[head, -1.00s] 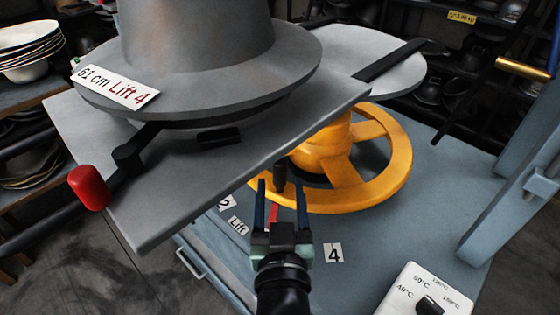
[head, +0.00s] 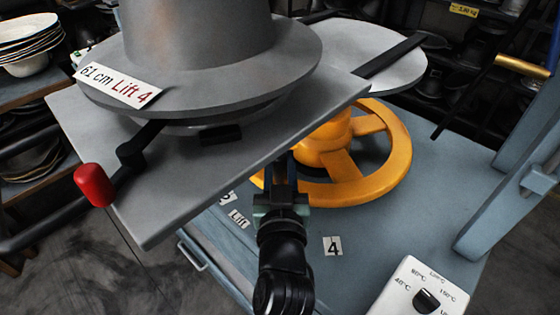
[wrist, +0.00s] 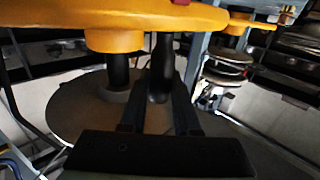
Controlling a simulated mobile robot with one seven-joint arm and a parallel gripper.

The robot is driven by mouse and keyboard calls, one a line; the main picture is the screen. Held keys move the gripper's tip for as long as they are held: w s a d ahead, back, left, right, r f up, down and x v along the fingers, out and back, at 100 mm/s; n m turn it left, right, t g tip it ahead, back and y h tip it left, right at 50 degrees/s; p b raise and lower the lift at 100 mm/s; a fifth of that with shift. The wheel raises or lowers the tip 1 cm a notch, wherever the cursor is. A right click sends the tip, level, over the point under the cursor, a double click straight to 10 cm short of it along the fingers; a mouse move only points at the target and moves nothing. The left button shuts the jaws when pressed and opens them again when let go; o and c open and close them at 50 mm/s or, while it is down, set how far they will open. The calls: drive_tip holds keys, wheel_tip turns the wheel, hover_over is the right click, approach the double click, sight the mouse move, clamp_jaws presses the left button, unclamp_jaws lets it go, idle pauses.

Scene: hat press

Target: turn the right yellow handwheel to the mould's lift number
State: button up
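My gripper (head: 280,172) is at the wheel's near left edge. In the wrist view its fingers (wrist: 161,98) stand on both sides of the knob and appear shut on it; contact is hard to see. The hat's sign (head: 118,85) reads "61 cm Lift 4". A number label "4" (head: 332,246) and a "Lift" label (head: 238,217) lie on the bench. The wheel's pointer is hidden in the head view.
The grey plate (head: 160,215) carrying a grey hat mould (head: 200,40) overhangs the wheel and my fingertips. A lever with a red knob (head: 94,185) sticks out left. A white temperature dial box (head: 420,290) stands front right, and a blue post (head: 515,185) at right.

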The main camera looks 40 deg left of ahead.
clamp_jaws()
idle(0.9)
drive_tip(key=shift+d+f+b, duration=0.15)
drive_tip(key=shift+f+b, duration=0.05)
drive_tip(key=shift+b, duration=0.2)
